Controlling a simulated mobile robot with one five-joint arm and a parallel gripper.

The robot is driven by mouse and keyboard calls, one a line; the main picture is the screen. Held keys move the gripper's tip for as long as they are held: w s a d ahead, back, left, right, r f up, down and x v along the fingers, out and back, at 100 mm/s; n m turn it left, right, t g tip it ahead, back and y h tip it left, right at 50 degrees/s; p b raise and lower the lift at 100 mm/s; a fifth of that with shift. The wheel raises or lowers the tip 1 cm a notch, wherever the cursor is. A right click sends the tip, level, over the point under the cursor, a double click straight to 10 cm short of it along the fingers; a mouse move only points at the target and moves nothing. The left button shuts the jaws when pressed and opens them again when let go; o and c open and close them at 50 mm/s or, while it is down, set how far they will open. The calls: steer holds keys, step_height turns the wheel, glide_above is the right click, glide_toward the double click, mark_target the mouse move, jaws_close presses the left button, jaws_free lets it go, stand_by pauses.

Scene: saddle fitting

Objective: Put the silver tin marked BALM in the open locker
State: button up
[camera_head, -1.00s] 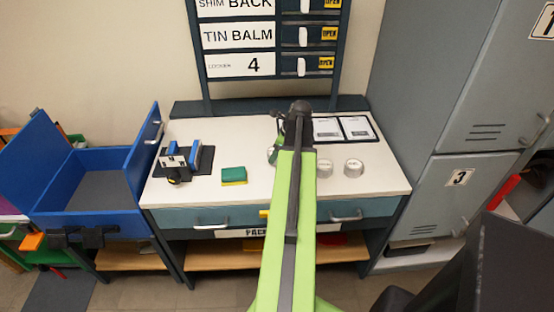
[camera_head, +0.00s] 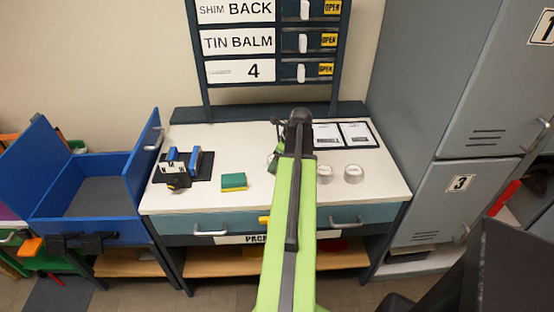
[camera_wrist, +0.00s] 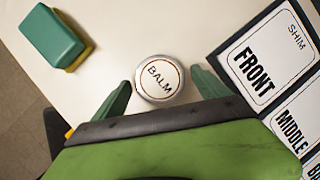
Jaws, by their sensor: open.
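The silver tin marked BALM (camera_wrist: 159,78) stands on the white table. In the wrist view it lies between and just ahead of my two open fingertips (camera_wrist: 160,92), with no clear contact. In the head view my arm hides this tin, and my gripper (camera_head: 282,145) shows only in part beside the dark wrist. Two other silver tins (camera_head: 325,173) and (camera_head: 353,173) stand to the right of my arm. The locker marked 3 (camera_head: 450,197) is shut; no number 4 shows on a locker. An open compartment (camera_head: 527,199) shows at the right edge, partly hidden.
A green and yellow sponge (camera_head: 233,182) lies left of my arm, and it shows in the wrist view (camera_wrist: 55,37). A blue and white fixture (camera_head: 183,166) stands further left. Shim cards (camera_head: 342,134) lie at the back right. A sign board (camera_head: 238,41) reads TIN BALM and 4.

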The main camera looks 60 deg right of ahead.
steer(key=p+v, duration=1)
steer(key=v, duration=0.2)
steer(key=shift+f, duration=0.1)
